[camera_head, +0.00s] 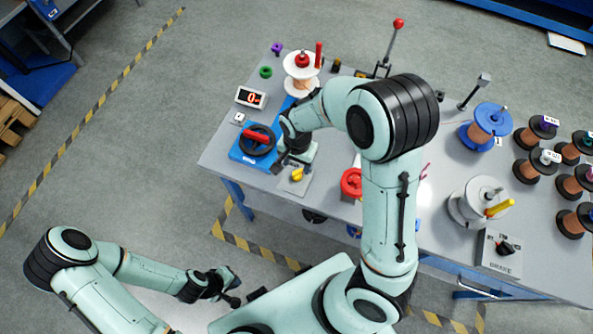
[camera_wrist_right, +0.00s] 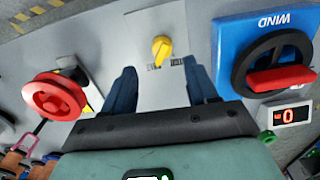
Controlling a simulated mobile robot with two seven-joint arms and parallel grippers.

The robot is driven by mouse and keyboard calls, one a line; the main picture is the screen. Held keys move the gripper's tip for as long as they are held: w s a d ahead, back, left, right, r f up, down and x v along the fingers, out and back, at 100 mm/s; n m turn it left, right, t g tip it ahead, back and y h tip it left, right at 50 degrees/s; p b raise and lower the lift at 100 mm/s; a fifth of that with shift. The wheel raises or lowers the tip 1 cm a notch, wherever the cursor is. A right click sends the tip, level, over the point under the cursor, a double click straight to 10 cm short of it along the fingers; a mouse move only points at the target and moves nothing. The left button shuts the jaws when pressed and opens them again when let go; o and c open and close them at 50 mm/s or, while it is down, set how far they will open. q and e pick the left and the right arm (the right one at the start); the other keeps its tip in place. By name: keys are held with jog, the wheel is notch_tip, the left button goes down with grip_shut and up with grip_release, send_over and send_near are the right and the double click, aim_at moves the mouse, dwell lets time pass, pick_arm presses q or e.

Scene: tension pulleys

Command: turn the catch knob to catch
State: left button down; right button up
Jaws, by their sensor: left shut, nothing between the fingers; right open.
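A yellow knob (camera_head: 297,174) sits on a small light grey plate (camera_head: 287,187) near the table's front left edge; I take it as the catch knob. In the right wrist view the knob (camera_wrist_right: 161,50) shows upright between and beyond my finger lines, with small marks beside it too small to read. My right gripper (camera_head: 291,161) is open and empty above the plate, its two dark fingers (camera_wrist_right: 161,85) apart on either side of the knob's line, not touching it. My left gripper (camera_head: 232,290) is shut and empty, low in front of the table.
A blue WIND unit (camera_head: 238,153) with a black wheel and red handle stands left of the plate, beside a counter display (camera_head: 251,97). A red wheel (camera_head: 351,183) stands to the right. A white spool (camera_head: 302,75) stands behind. More spools and a grey switch box (camera_head: 497,262) fill the right side.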

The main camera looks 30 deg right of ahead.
aim_at(297, 172)
notch_tip(297, 172, down, 7)
jog(key=shift+w+f+b, duration=0.1)
jog(key=shift+w+b, duration=0.05)
jog(key=shift+b, duration=0.15)
jog(key=c, duration=1.1)
